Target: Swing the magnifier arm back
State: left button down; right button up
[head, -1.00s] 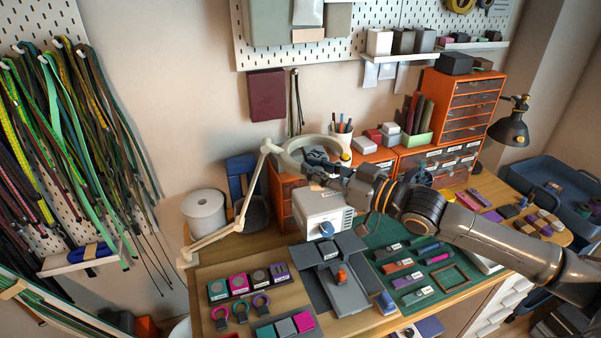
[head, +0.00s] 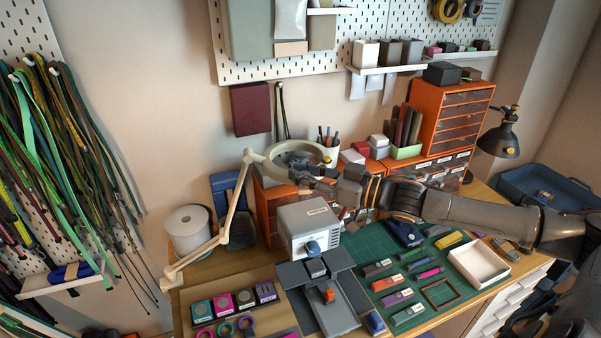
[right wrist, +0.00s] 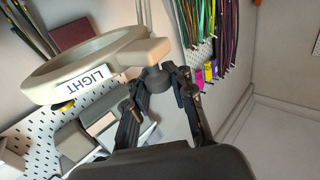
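The magnifier is a beige ring head (head: 296,154) with a thin jointed arm (head: 236,205) that runs from the table's left side up to an elbow and across to the ring. The ring hangs above the back of the bench. In the right wrist view the ring (right wrist: 45,82) carries a LIGHT label and a beige tab with a dark round knob (right wrist: 157,80). My right gripper (head: 306,174) is at the ring's near side. In the right wrist view its fingers (right wrist: 160,84) flank the knob closely and appear shut on it. My left gripper is out of view.
A grey-white box (head: 309,228) stands below the ring. A pen cup (head: 328,154) and orange drawers (head: 452,112) stand behind. A green mat (head: 366,240) holds several small parts and a white tray (head: 480,263). A paper roll (head: 188,229) stands left, near hanging cords (head: 70,150).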

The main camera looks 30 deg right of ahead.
jog(key=o, duration=0.4)
jog(key=shift+d+f, duration=0.1)
jog(key=shift+d, duration=0.05)
jog(key=shift+c, duration=0.2)
jog(key=shift+o, duration=0.8)
jog(key=shift+s+d, duration=0.15)
jog(key=shift+d, duration=0.05)
jog(key=shift+a, duration=0.1)
jog(key=shift+a+r, duration=0.1)
jog(key=shift+r, duration=0.2)
notch_tip(320, 180, up, 10)
jog(key=shift+f, duration=0.25)
